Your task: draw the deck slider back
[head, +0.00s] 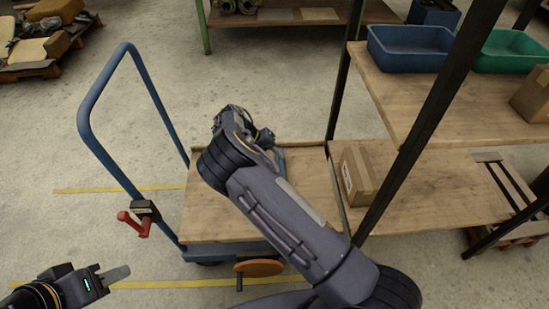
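A platform cart with a wooden deck (215,215) and a blue tube handle (125,60) stands in the middle of the head view. A small blue part (280,160) shows on the deck, mostly behind my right arm; I cannot tell if it is the deck slider. My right gripper (262,137) is over the deck's far part, close to that blue part. Its fingers are hidden, so its opening and any contact do not show.
A red lever (134,223) sits on a dark block low on the handle. An orange disc (259,267) is at the deck's near edge. A shelf rack (430,190) with a cardboard box (357,176) and blue bin (410,48) stands right.

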